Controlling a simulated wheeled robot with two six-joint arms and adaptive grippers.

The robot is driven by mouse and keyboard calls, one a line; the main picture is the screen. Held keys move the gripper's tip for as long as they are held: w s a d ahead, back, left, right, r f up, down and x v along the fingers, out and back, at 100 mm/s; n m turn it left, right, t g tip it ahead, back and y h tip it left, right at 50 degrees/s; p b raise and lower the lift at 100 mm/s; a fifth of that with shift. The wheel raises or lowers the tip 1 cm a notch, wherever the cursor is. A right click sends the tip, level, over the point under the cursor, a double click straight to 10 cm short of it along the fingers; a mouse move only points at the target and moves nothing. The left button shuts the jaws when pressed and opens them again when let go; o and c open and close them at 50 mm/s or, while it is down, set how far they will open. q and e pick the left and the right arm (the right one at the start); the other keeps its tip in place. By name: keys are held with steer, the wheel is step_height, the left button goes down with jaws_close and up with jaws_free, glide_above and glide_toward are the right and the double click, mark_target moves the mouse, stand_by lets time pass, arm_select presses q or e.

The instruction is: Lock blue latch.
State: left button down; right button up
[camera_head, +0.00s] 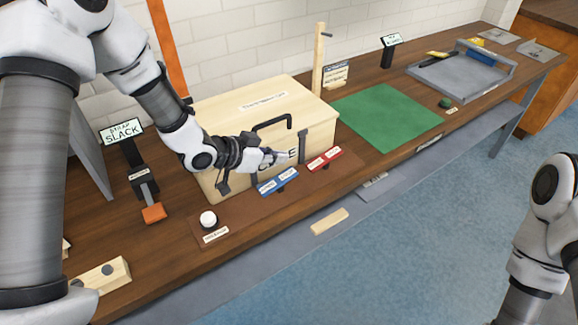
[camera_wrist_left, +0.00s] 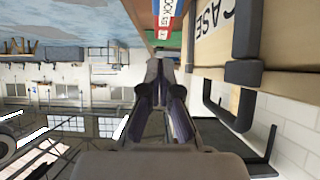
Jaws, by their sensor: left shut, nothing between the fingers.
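The blue latch (camera_head: 278,181) is a blue labelled block with a small dark handle, low at the front of the wooden case (camera_head: 205,122). My left gripper (camera_head: 276,157) is shut and empty, just above and behind the blue latch, close to the case front. I cannot tell whether it touches anything. In the left wrist view its closed fingers (camera_wrist_left: 161,70) point toward blue and red labels, with the case beside them. My right gripper is out of view; only part of the right arm shows.
A black handle (camera_head: 272,127) and dark straps stand out from the case front. A white knob (camera_head: 208,218) and an orange-tipped lever (camera_head: 153,213) are to the left. A green mat (camera_head: 388,117) and grey tray (camera_head: 460,75) lie right. The bench's front edge is close.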

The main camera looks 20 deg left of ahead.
mark_target(289, 175)
arm_select(q)
steer(key=w+f, duration=0.1)
steer(key=w+d+f, duration=0.1)
steer(key=f, duration=0.1)
steer(key=d+f, duration=0.1)
steer(key=f, duration=0.1)
steer(key=shift+w+p, duration=0.3)
steer(key=shift+w, duration=0.1)
steer(key=shift+f, duration=0.3)
steer(key=shift+s, duration=0.1)
